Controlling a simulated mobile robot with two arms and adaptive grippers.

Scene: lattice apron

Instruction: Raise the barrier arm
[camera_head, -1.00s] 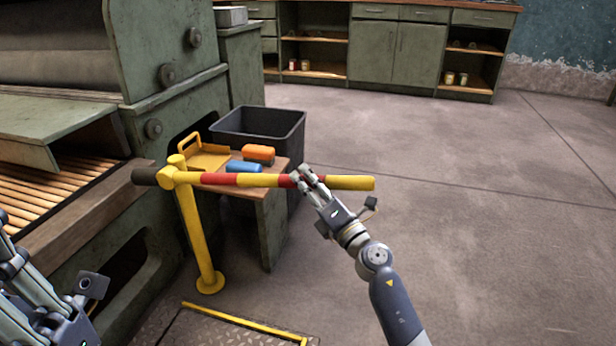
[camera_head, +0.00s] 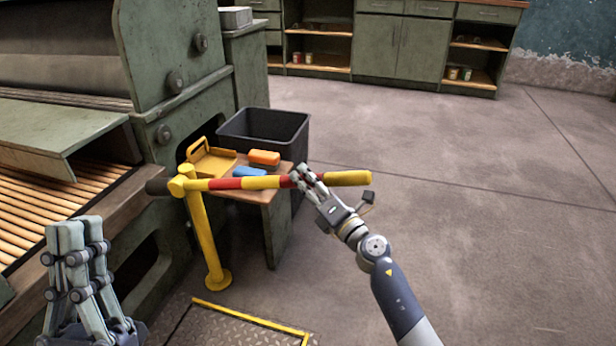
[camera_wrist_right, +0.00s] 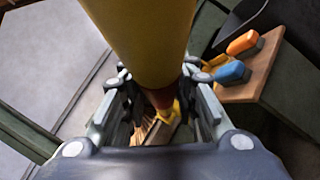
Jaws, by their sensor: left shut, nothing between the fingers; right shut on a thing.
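The barrier arm (camera_head: 232,184) is a yellow and red striped bar, close to level with its right end slightly higher. It pivots on a yellow post (camera_head: 207,240) and has a dark counterweight (camera_head: 157,187) at its left end. My right gripper (camera_head: 303,178) is shut on the bar, right of its middle. In the right wrist view the bar (camera_wrist_right: 140,40) runs between my fingers and hides part of the scene. My left gripper (camera_head: 78,232) is shut and empty at the lower left, away from the barrier.
Behind the bar stands a small table (camera_head: 262,196) with an orange brush (camera_head: 264,157), a blue brush (camera_head: 250,171) and a yellow tray (camera_head: 208,160). A black bin (camera_head: 262,124) is behind it. A green roller machine (camera_head: 60,150) fills the left. The floor at right is clear.

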